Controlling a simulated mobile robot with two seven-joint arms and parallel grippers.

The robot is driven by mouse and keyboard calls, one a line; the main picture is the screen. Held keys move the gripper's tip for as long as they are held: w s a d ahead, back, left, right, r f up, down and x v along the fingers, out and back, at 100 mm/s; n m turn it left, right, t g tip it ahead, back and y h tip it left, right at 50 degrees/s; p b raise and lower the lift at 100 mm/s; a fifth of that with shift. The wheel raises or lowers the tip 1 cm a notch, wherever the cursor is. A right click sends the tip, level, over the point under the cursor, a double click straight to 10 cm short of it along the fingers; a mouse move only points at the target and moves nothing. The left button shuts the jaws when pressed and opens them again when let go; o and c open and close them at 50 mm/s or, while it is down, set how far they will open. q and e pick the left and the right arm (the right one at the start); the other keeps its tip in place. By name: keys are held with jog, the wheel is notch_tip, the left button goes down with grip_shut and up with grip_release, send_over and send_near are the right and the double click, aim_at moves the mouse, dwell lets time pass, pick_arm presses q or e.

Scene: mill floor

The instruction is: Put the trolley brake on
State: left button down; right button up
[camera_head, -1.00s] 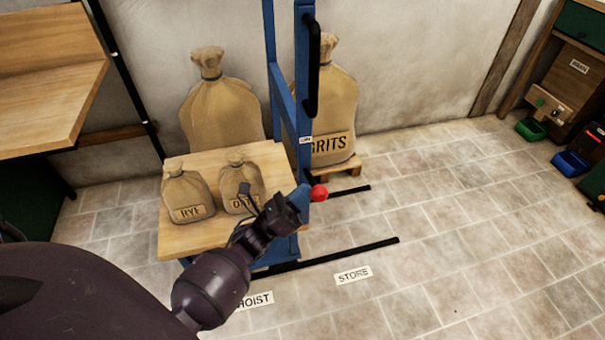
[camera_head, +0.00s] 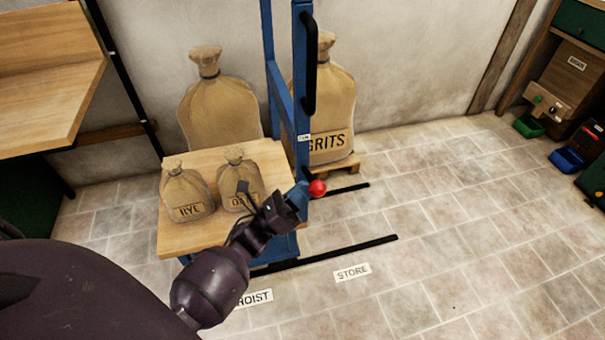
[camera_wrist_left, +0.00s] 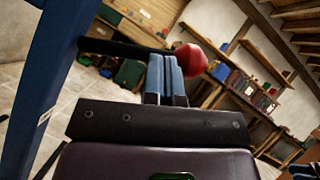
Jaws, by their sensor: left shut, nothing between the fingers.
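The trolley has a blue frame (camera_head: 284,95) and a wooden deck (camera_head: 185,240) carrying a RYE sack (camera_head: 187,190) and an OATS sack (camera_head: 240,172). A red ball knob (camera_head: 317,188) sits at the trolley's right side. In the left wrist view the knob (camera_wrist_left: 190,60) is at the end of a dark bar (camera_wrist_left: 125,47). My left gripper (camera_head: 302,190) is shut and empty, with its blue fingertips (camera_wrist_left: 165,75) close beside the knob and bar. I cannot tell whether they touch.
A large GRITS sack (camera_head: 333,105) stands on a small pallet behind the trolley, and another large sack (camera_head: 215,105) by the wall. Black floor rails (camera_head: 345,250) run beside HOIST and STORE labels (camera_head: 352,272). The floor on the right is clear up to the bins (camera_head: 567,159).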

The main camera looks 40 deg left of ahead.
pick_arm(q)
jog(key=v, duration=1)
jog(key=shift+s+a+f, duration=0.2)
